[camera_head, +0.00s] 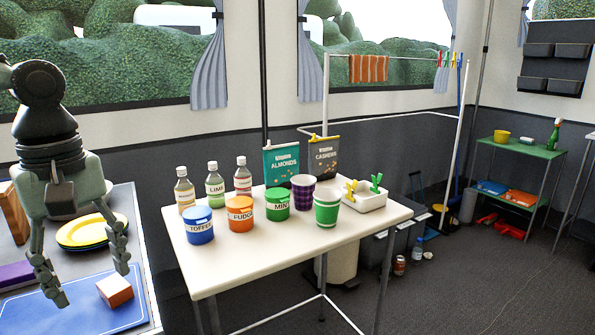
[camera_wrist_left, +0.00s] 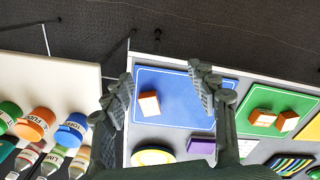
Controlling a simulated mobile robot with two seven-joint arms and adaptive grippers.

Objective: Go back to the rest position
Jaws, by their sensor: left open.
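My left gripper (camera_head: 91,284) hangs over the left worktop with its two fingers spread wide and nothing held between them. An orange block (camera_head: 115,290) lies on the blue mat (camera_head: 75,315) below, near the right finger in the head view. In the left wrist view the block (camera_wrist_left: 149,104) shows between the spread fingers, resting on the blue mat (camera_wrist_left: 185,115). My right gripper is in neither view.
Yellow plates (camera_head: 86,231) and a purple block (camera_head: 15,274) lie beside the mat. A white table (camera_head: 225,277) at right holds tubs, bottles, cups and bags. The wrist view shows a green mat (camera_wrist_left: 285,108) with orange blocks.

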